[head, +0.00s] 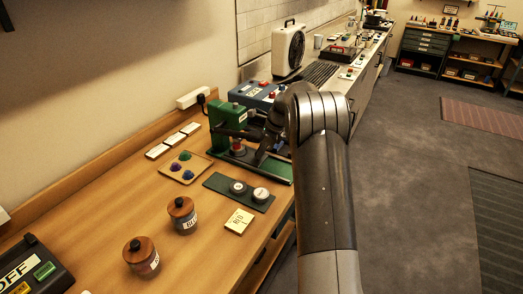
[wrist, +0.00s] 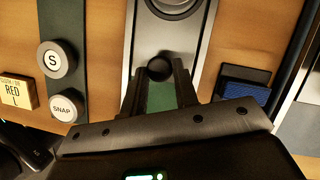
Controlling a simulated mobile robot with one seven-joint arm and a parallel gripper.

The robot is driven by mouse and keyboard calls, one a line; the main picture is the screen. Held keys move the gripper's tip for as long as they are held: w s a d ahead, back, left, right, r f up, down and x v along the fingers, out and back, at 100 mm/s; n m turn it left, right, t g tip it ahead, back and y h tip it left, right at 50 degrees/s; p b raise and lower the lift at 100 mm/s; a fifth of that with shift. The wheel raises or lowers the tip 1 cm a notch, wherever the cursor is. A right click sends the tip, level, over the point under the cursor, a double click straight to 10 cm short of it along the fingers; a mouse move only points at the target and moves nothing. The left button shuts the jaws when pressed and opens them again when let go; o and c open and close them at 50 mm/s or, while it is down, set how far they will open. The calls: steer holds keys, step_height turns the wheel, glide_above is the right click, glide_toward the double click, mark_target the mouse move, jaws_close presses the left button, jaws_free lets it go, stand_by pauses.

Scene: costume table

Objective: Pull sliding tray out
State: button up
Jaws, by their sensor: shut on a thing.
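The sliding tray (wrist: 182,42) shows in the wrist view as a light grey metal slide with a round black knob (wrist: 159,68) at its near end. My gripper (wrist: 159,76) is shut on the knob, one finger on each side. A strip of green shows between the fingers below the knob. In the head view the green press (head: 226,122) stands on the wooden table, with a green base (head: 277,169) reaching toward the table's front edge. My arm and wrist hide part of the press and most of the slide there.
A dark green plate (head: 218,184) with two round pale pieces lies beside the press, near a yellow card (head: 239,221). Two wooden-lidded jars (head: 183,214) and a small tray (head: 184,167) of coloured pieces stand nearby. Open floor (head: 400,190) lies to the right.

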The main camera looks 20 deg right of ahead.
jaws_close()
steer(key=s+d, duration=1)
steer(key=o, duration=0.7)
jaws_free()
steer(key=shift+o, duration=1.3)
steer(key=shift+w, duration=0.1)
steer(key=shift+r, duration=0.1)
steer(key=v, duration=1)
steer(key=shift+r, duration=0.3)
steer(key=shift+d, duration=0.15)
